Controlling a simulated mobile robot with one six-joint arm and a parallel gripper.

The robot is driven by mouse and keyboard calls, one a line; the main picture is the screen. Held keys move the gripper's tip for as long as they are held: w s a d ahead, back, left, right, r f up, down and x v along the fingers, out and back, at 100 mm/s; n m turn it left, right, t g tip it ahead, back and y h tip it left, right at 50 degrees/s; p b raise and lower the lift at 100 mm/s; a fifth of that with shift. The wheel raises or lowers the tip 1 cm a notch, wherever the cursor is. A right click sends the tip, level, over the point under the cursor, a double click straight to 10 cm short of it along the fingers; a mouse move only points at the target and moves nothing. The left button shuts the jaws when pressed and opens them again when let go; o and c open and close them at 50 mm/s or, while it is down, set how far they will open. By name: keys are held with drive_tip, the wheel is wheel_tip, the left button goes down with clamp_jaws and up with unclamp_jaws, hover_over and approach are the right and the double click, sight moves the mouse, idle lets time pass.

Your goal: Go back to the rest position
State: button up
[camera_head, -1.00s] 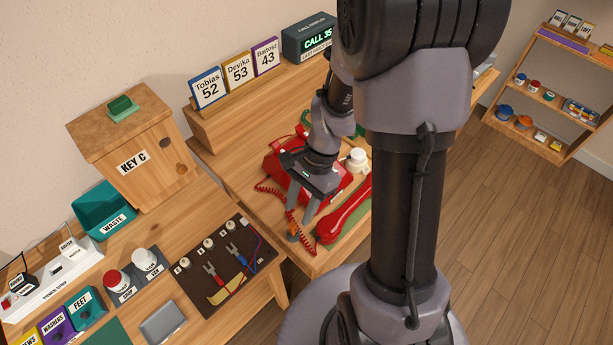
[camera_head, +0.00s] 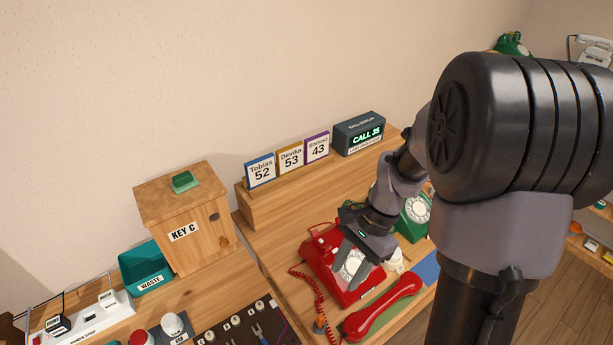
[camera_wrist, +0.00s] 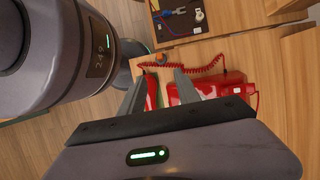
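The red dial phone (camera_head: 320,249) stands on the wooden desk, its white dial (camera_head: 352,262) partly hidden by my gripper. Its red handset (camera_head: 384,305) lies off the phone, on a green mat, with the coiled cord (camera_head: 313,292) to the left. My gripper (camera_head: 344,271) is above the phone, fingers apart and nothing between them. In the wrist view my gripper (camera_wrist: 158,75) also shows open, with the handset (camera_wrist: 151,92) between the fingers in the picture but below them, and the phone body (camera_wrist: 215,83) partly hidden to the right.
A green dial phone (camera_head: 413,216) stands behind my gripper. A display reading CALL 35 (camera_head: 360,134) and name cards for Tobias, Devika and Bartosz (camera_head: 290,160) sit on the raised shelf. The KEY C box (camera_head: 186,222), teal waste bin (camera_head: 147,267) and tool board (camera_head: 240,325) are left.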

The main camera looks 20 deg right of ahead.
drive_tip(key=s+a+r+n+t+h+b, duration=0.1)
drive_tip(key=s+a+r+n+t, duration=0.2)
drive_tip(key=r, duration=0.4)
drive_tip(key=s+a+r+n+t+h+b, duration=0.1)
drive_tip(key=s+a+r+n+t, duration=0.3)
drive_tip(key=a+r+n, duration=0.3)
drive_tip(key=shift+s+a+r, duration=0.15)
drive_tip(key=shift+s+r, duration=0.35)
drive_tip(key=shift+s, duration=0.4)
